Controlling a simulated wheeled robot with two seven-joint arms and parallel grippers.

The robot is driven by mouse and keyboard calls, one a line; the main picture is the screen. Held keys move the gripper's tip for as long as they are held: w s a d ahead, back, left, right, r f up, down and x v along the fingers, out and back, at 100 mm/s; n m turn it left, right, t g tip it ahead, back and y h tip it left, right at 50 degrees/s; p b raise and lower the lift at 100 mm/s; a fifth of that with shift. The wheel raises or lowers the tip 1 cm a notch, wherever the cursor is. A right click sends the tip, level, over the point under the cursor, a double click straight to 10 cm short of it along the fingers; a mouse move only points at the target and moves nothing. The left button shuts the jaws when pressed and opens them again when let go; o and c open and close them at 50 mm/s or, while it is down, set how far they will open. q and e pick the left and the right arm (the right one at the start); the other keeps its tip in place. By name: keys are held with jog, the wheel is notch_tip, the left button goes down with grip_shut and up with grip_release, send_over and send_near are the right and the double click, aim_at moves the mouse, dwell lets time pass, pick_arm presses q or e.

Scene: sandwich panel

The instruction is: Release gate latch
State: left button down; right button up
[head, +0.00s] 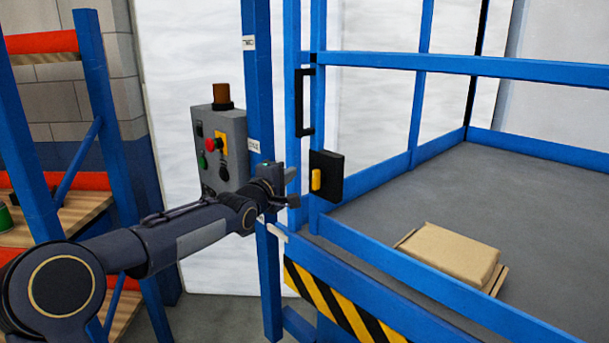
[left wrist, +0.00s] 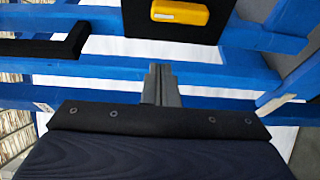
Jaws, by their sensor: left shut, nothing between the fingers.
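The gate latch is a yellow handle (head: 316,180) on a black plate (head: 327,176), fixed to the blue gate frame in the head view. In the left wrist view the yellow latch handle (left wrist: 180,12) shows at the top, on its black plate (left wrist: 143,22). My left gripper (head: 293,187) is shut and empty, just left of the latch and apart from it. In the left wrist view its closed fingers (left wrist: 160,80) point toward the plate, below the yellow handle. My right gripper is not in view.
A black pull handle (head: 301,102) stands on the gate above the latch. A grey control box (head: 220,145) with a red button is on the post behind my left arm. A cardboard box (head: 450,252) lies on the grey platform (head: 430,190). A shelf rack stands left.

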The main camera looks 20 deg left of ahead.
aim_at(312, 166)
pick_arm(q)
jog(key=d, duration=0.1)
jog(key=w+d, duration=0.1)
jog(key=d, duration=0.1)
jog(key=shift+d+r, duration=0.1)
jog(key=shift+r, duration=0.05)
jog(key=shift+s+d, duration=0.2)
jog(key=shift+d, duration=0.15)
jog(key=shift+s, duration=0.1)
jog(key=shift+m+b, duration=0.3)
jog(key=shift+b, duration=0.15)
jog(key=shift+b, duration=0.35)
